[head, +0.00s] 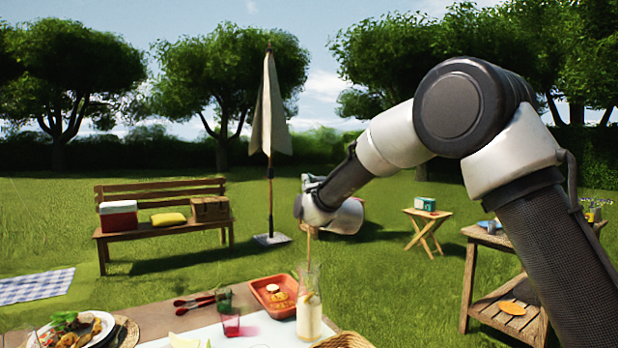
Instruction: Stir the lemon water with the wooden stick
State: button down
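A clear glass carafe (309,312) of pale, cloudy lemon water stands on the near table, with lemon slices showing near its neck. The thin wooden stick (309,248) stands nearly upright above it, its lower part reaching down into the carafe's mouth. Its top meets the end of my arm, directly above the carafe. My gripper (311,228) is there, but its fingers are small and mostly hidden by my wrist, so their hold on the stick is not clear. The stick's lower tip is hard to make out in the liquid.
An orange-red tray (272,294) with food sits left of the carafe. A pink-red glass (231,325), a green glass (224,299) and red-handled utensils (195,300) are further left. A wicker basket (343,341) is close at the front right. A plate of food (72,330) is far left.

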aim_at(309, 246)
jog(key=shift+f, duration=9.6)
jog(key=shift+s+a, duration=0.4)
jog(key=shift+a, duration=0.2)
jog(key=shift+s+d, duration=0.15)
jog(key=shift+d, duration=0.8)
